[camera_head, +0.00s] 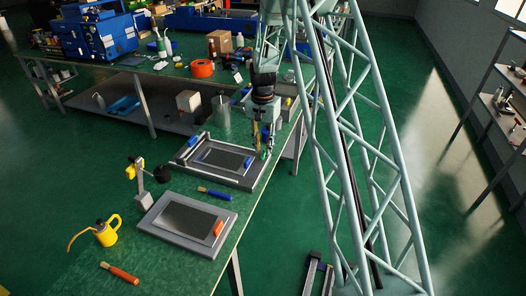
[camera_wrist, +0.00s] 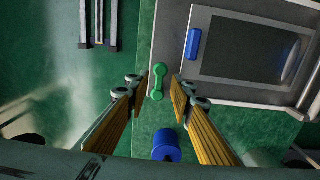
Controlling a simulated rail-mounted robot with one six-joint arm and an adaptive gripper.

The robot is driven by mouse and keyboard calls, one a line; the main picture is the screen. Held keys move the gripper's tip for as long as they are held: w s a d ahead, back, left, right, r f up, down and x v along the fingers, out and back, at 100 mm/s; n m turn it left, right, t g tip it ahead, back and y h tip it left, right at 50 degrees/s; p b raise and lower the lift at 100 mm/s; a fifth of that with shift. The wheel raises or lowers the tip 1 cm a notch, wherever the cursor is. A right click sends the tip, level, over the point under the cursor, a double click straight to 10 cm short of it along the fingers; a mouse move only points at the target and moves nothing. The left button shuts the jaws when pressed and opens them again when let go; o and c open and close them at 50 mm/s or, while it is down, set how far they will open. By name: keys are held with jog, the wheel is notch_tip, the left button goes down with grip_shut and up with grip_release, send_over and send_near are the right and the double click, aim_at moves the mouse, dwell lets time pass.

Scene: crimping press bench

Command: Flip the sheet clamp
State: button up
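A grey press plate (camera_head: 176,162) lies on the green bench, with a dark panel (camera_head: 224,159) and a blue handle on it. In the wrist view the panel (camera_wrist: 245,52) and blue handle (camera_wrist: 193,43) are on the right. A small green handle (camera_wrist: 157,76) sits on the plate's edge; I take it to be the sheet clamp's handle, but cannot be sure. My gripper (camera_wrist: 159,88) is open, one finger either side of the green handle's lower end, with visible gaps. In the head view my gripper (camera_head: 262,149) points down at the plate's right side.
A blue cylinder (camera_wrist: 167,146) is below the fingers in the wrist view. Nearer on the bench are a second grey plate (camera_head: 187,222) with an orange handle, a yellow oil can (camera_head: 107,232), a dial stand (camera_head: 142,185) and blue-handled (camera_head: 215,194) and orange-handled (camera_head: 120,273) tools.

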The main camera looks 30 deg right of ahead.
notch_tip(320, 180, up, 10)
jog(key=shift+f, duration=0.15)
dwell(0.4)
dwell(0.8)
jog(key=s+a+r+n+t, duration=0.15)
jog(key=s+a+r, duration=0.25)
jog(key=s+r, duration=0.45)
jog(key=s+a+r+n, duration=0.2)
jog(key=s+a+r, duration=0.2)
jog(key=s+r, duration=0.45)
jog(key=s+a+r+n+t, duration=0.1)
jog(key=s+a+r, duration=0.45)
jog(key=r, duration=0.45)
jog(key=s+a+r+n, duration=0.2)
jog(key=s+a, duration=0.1)
jog(key=s, duration=1.2)
jog(key=s+a+r+n+t, duration=0.1)
jog(key=s+a+r+n, duration=0.1)
jog(key=s, duration=1.4)
jog(key=shift+s+a+n, duration=0.25)
jog(key=shift+a+n, duration=0.2)
jog(key=shift+a, duration=0.05)
